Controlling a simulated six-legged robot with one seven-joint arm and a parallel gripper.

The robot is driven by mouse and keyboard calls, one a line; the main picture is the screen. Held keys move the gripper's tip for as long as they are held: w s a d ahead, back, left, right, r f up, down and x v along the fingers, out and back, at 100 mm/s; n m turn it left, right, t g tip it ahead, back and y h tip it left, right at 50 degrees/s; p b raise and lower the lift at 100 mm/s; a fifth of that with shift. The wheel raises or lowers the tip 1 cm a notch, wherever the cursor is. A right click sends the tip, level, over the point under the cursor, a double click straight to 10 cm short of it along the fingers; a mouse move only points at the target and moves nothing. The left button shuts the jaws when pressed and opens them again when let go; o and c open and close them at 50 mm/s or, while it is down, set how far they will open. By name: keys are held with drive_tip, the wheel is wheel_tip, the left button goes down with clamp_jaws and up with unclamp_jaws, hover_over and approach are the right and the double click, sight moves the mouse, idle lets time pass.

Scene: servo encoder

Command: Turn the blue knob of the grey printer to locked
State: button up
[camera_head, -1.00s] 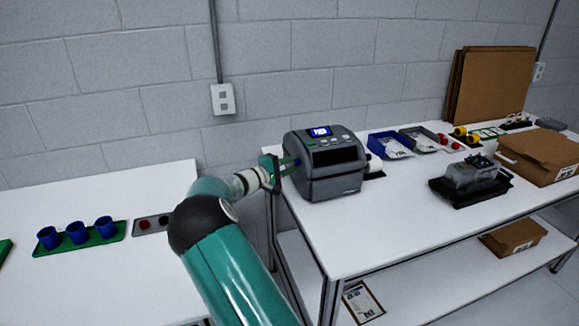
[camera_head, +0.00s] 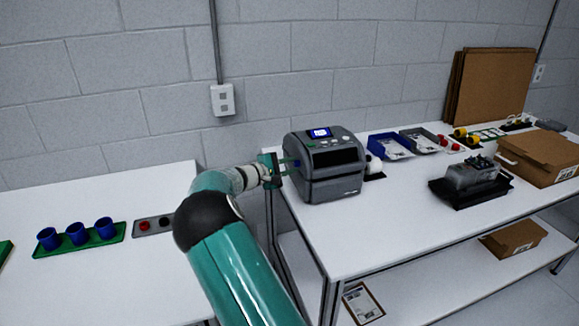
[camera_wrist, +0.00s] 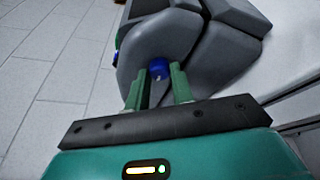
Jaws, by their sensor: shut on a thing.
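The grey printer (camera_head: 327,165) stands on the white table with its small lit screen facing up. In the wrist view its grey side (camera_wrist: 185,40) fills the upper middle. The blue knob (camera_wrist: 158,68) sticks out from that side, with a small pale mark on it. My gripper (camera_wrist: 160,76) has its two green fingers on either side of the knob and is shut on it. In the head view my gripper (camera_head: 287,165) is at the printer's left side. The knob is too small there to read its setting.
The printer's table (camera_head: 350,225) also holds a blue bin (camera_head: 390,147), a grey bin (camera_head: 420,143), a dark device on a black tray (camera_head: 470,180) and a cardboard box (camera_head: 540,155). A left table (camera_head: 90,285) holds blue cups (camera_head: 77,234) on a green tray.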

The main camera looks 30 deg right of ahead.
drive_tip(key=o, duration=1)
drive_tip(key=shift+w+a, duration=0.1)
drive_tip(key=shift+a, duration=0.05)
drive_tip(key=a, duration=0.4)
drive_tip(key=a+r, duration=0.1)
drive_tip(key=a, duration=0.4)
drive_tip(key=s+a, duration=0.1)
drive_tip(key=a, duration=0.3)
drive_tip(key=shift+s+a+r, duration=0.1)
drive_tip(key=shift+a+r, duration=0.15)
drive_tip(key=shift+r, duration=0.1)
